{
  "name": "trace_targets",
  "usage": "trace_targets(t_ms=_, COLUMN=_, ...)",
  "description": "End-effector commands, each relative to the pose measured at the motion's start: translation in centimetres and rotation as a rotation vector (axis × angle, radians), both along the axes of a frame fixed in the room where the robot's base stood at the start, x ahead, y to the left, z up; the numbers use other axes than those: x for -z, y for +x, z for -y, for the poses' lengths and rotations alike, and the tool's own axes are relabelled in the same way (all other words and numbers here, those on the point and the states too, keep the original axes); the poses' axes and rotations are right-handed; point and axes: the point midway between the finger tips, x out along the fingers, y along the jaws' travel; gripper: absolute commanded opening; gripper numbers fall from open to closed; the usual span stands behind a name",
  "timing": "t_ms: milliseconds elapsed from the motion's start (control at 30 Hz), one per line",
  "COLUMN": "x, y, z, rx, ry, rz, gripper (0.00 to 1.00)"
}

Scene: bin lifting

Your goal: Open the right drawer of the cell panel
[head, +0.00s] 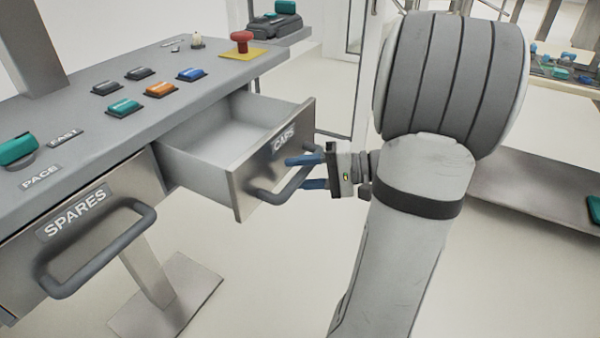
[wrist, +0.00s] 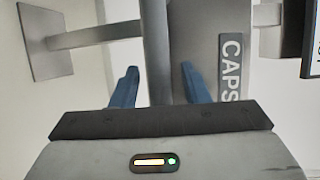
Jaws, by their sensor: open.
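The right drawer (head: 238,178), labelled CAPS, is pulled well out of the cell panel (head: 140,85); its visible inside is empty. Its dark bar handle (head: 287,190) runs along the front. My gripper (head: 300,172) is open, its two blue fingers at the handle, one above and one below it in the head view. In the wrist view the handle bar (wrist: 156,50) passes between the fingers (wrist: 158,85), with gaps on both sides. The CAPS label also shows there. The left drawer (head: 85,225), labelled SPARES, is shut.
On the panel top are several coloured buttons (head: 160,90), a red mushroom knob (head: 242,42) on a yellow plate and a teal knob (head: 17,150). A table with small parts (head: 565,70) stands at right.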

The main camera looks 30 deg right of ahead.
Motion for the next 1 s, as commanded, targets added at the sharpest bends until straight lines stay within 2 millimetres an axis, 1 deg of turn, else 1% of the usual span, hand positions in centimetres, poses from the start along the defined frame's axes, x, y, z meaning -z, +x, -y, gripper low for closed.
trace_targets(t_ms=133, x=0.0, y=-0.1, z=0.1, rx=0.000, ry=0.000, rz=0.000, gripper=0.41)
trace_targets(t_ms=233, x=-0.2, y=-0.5, z=0.8, rx=0.001, ry=0.000, rz=-0.001, gripper=0.41)
trace_targets(t_ms=500, x=-1.1, y=-3.0, z=4.5, rx=0.004, ry=-0.001, rz=0.000, gripper=0.41)
trace_targets(t_ms=633, x=-1.3, y=-3.8, z=5.8, rx=0.001, ry=0.001, rz=0.000, gripper=0.41)
trace_targets(t_ms=767, x=-1.4, y=-4.2, z=6.3, rx=0.000, ry=-0.001, rz=-0.001, gripper=0.41)
trace_targets(t_ms=1000, x=-1.4, y=-4.3, z=6.4, rx=-0.001, ry=0.000, rz=0.000, gripper=0.41)
